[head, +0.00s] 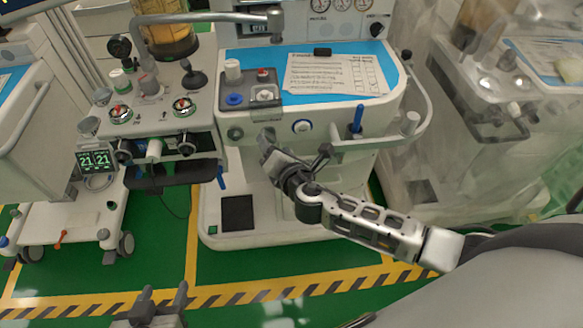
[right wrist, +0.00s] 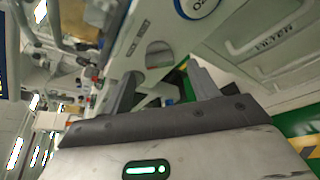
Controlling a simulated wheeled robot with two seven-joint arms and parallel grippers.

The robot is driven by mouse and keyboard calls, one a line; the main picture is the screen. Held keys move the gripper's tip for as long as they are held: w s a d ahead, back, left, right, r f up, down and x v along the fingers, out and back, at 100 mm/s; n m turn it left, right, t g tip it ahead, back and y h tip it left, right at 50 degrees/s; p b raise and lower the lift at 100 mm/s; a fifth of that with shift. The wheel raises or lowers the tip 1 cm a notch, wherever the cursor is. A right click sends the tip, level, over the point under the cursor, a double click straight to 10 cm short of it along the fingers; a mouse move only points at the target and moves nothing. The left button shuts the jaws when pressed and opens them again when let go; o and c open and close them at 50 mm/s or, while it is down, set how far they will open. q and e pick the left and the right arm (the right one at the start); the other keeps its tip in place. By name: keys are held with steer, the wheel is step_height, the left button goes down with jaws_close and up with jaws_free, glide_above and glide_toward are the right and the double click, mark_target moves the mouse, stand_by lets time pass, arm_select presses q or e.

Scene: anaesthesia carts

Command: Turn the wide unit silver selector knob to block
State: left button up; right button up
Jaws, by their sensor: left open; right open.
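The wide unit (head: 330,112) stands in the middle of the head view, with a pale front panel under a blue worktop. A small round silver-grey knob (head: 235,133) sits at the left of that panel. A round silver face, apparently this knob, shows in the right wrist view (right wrist: 160,53), ahead of the fingers. Its pointer setting is too small to read. My right gripper (head: 267,138) is close to the panel, just right of the knob; its open fingers also show in the right wrist view (right wrist: 160,82). My left gripper (head: 163,294) is open and empty, low in the head view.
A blue-ringed round dial (head: 302,126) is on the panel right of my right gripper. A rail with a blue item (head: 357,119) juts out further right. A narrower unit with two red-marked dials (head: 150,108) stands left. Green floor lies in front.

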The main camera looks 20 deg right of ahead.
steer(key=v, duration=1.2)
steer(key=shift+s, duration=0.1)
